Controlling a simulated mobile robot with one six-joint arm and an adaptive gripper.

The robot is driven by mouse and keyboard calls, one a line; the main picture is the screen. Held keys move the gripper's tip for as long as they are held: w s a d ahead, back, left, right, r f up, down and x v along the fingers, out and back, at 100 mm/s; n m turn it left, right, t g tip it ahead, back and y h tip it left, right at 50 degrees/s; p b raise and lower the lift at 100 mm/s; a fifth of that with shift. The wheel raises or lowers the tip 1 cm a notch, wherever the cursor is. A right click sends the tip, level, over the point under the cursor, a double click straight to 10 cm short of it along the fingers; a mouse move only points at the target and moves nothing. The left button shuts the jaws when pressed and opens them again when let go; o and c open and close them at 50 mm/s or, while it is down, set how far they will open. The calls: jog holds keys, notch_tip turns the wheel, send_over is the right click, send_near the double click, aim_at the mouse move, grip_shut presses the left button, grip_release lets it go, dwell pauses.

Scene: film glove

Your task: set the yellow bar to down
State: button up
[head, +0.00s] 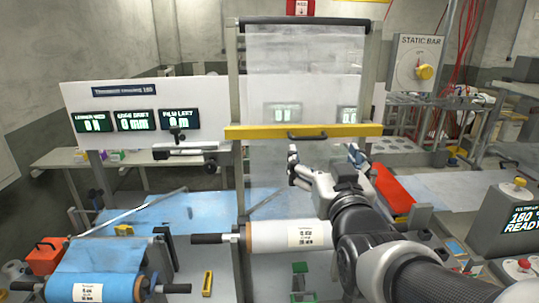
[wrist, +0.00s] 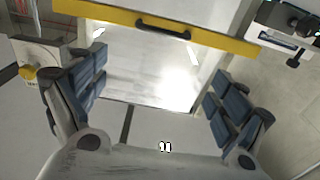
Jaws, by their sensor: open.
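The yellow bar (head: 303,131) runs level across the lower end of a tall frame with a clear film sheet (head: 304,60) in the head view. A dark handle (head: 307,136) sits at its middle. In the wrist view the yellow bar (wrist: 150,26) and its handle (wrist: 163,28) cross the top of the picture, beyond the fingers. My gripper (head: 325,160) is open and empty, a little below and to the right of the handle in the head view. In the wrist view my gripper (wrist: 155,95) has its two blue-padded fingers spread wide, apart from the bar.
A display panel (head: 150,110) is left of the frame. A red tray (head: 393,187) lies right of my arm. A static bar dial (head: 424,72) hangs at the back right.

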jog(key=s+b, duration=0.5)
jog(key=s, duration=0.6)
dwell(0.6)
jog(key=shift+b, duration=0.55)
jog(key=shift+f, duration=0.1)
jog(key=s+f+g, duration=0.4)
jog(key=f+g, duration=0.2)
jog(key=f, duration=0.7)
jog(key=s+f+g, duration=0.8)
jog(key=s+f, duration=0.3)
jog(key=s, duration=0.1)
dwell(1.2)
